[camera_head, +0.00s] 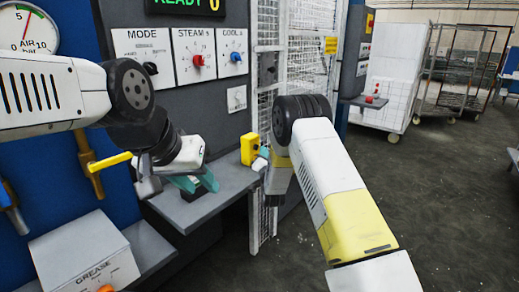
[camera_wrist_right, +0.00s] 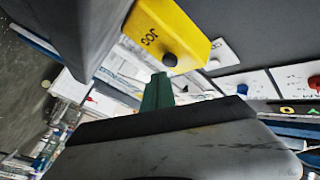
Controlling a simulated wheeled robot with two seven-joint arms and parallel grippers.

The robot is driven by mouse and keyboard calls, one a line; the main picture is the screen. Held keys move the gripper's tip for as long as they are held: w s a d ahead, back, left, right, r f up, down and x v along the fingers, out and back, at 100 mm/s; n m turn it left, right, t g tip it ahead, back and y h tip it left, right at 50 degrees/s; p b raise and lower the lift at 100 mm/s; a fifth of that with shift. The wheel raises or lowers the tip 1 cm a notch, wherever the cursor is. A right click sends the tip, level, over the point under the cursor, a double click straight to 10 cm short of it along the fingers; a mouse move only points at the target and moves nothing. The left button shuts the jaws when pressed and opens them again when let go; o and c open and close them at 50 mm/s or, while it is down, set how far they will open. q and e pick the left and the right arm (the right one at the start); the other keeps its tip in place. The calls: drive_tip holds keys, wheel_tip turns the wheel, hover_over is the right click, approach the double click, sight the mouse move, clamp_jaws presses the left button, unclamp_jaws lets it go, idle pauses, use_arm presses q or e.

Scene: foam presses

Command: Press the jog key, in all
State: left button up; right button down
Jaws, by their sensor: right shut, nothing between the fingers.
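The yellow jog box (camera_head: 250,148) is beside the right end of the grey shelf. In the right wrist view the yellow box (camera_wrist_right: 165,30) shows the word JOG and a round black key (camera_wrist_right: 169,59). My right gripper (camera_head: 262,160) is at the box's right side in the head view, partly hidden by its own arm. In the right wrist view its green fingertips (camera_wrist_right: 157,90) are shut, empty and pointing near the key; contact cannot be told. My left gripper (camera_head: 195,184) has teal fingers low over the shelf; its opening is unclear.
The grey shelf (camera_head: 225,190) juts from the machine below the MODE, STEAM and COOL knobs (camera_head: 195,60). A wire mesh guard (camera_head: 262,215) stands just right of the box. A GREASE box (camera_head: 85,262) and yellow-handled pipe (camera_head: 92,165) are at left. Open floor (camera_head: 440,190) lies right.

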drive_tip(key=shift+a, duration=0.1)
idle(0.6)
drive_tip(key=shift+w+a, duration=0.25)
drive_tip(key=shift+w+a, duration=0.3)
drive_tip(key=shift+a, duration=0.25)
idle(1.2)
drive_tip(key=shift+s+d, duration=0.55)
drive_tip(key=shift+d, duration=0.3)
drive_tip(key=shift+s+d, duration=0.75)
drive_tip(key=shift+d, duration=0.3)
drive_tip(key=shift+s+d, duration=0.75)
drive_tip(key=shift+d, duration=0.25)
